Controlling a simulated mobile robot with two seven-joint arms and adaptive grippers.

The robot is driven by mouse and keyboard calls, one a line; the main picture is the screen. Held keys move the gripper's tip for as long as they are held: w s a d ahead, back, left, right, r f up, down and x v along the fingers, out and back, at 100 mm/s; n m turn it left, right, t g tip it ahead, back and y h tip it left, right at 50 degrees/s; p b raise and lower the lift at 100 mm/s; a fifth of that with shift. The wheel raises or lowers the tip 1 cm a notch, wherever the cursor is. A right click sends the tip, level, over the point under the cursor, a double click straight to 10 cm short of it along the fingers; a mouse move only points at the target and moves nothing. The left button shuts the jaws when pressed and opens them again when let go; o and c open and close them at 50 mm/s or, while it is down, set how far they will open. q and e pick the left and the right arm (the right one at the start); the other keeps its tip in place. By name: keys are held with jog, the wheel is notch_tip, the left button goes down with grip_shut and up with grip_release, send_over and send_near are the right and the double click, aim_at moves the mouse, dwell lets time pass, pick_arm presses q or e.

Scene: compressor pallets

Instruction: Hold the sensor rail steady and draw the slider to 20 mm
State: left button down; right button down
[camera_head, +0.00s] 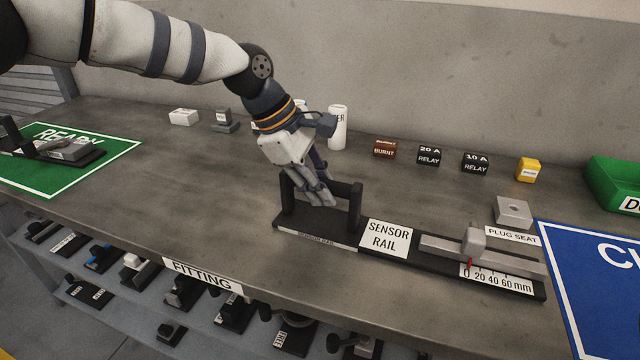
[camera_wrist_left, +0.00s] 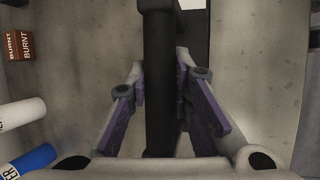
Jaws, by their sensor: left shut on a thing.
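The sensor rail (camera_head: 405,262) is a long black base on the bench with a white SENSOR RAIL label (camera_head: 387,238). A black bridge-shaped handle (camera_head: 355,207) stands at its left end. My left gripper (camera_head: 322,198) is shut on the handle's crossbar, which also runs between the fingers in the left wrist view (camera_wrist_left: 159,80). The grey slider (camera_head: 474,242) sits on the light bar at the rail's right part. Its red pointer (camera_head: 469,265) is at about the 0 end of the mm scale (camera_head: 500,279). My right gripper is out of view.
A grey block (camera_head: 513,210) stands behind the slider by the PLUG SEAT label (camera_head: 513,236). Relay blocks (camera_head: 429,156) and a yellow block (camera_head: 528,169) line the back. A blue mat (camera_head: 590,290) adjoins the rail's right end.

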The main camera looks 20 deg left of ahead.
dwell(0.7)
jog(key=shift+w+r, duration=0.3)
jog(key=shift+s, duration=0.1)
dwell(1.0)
